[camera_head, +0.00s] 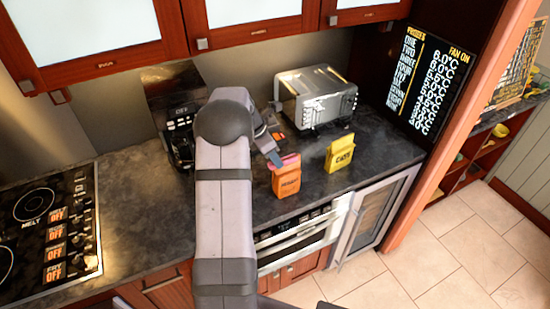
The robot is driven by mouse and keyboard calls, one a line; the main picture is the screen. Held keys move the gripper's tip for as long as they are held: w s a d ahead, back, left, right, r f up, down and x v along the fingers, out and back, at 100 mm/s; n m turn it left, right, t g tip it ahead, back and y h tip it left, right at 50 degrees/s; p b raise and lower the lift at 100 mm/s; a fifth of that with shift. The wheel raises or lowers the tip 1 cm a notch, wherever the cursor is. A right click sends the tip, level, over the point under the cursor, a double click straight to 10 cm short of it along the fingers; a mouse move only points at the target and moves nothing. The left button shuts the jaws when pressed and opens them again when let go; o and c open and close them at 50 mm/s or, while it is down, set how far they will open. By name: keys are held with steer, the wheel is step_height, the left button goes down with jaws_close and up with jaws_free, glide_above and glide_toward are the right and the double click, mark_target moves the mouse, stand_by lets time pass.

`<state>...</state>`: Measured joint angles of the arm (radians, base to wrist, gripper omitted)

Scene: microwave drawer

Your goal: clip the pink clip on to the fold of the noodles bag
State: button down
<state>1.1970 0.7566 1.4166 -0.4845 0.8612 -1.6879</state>
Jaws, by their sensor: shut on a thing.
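An orange bag (286,182) with small dark lettering stands upright near the counter's front edge; I take it as the noodles bag, though its label is too small to read surely. The pink clip (291,159) shows as a pink strip at the bag's top fold. My gripper (277,160) is at the left end of that strip, shut on the clip, its fingers partly hidden by my arm. The clip looks to be at or on the fold; I cannot tell whether it grips it.
A yellow bag (339,154) stands to the right of the orange bag. A silver toaster oven (318,97) is behind, and a coffee machine (178,135) is behind my arm at left. The dark counter (385,150) is clear at right. The stove (45,225) is at far left.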

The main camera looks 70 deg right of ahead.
steer(key=shift+f, duration=0.35)
stand_by(0.4)
steer(key=c, duration=1.1)
jaws_free()
steer(key=shift+r, duration=0.15)
steer(key=shift+r+p, duration=1)
steer(key=shift+r, duration=2.85)
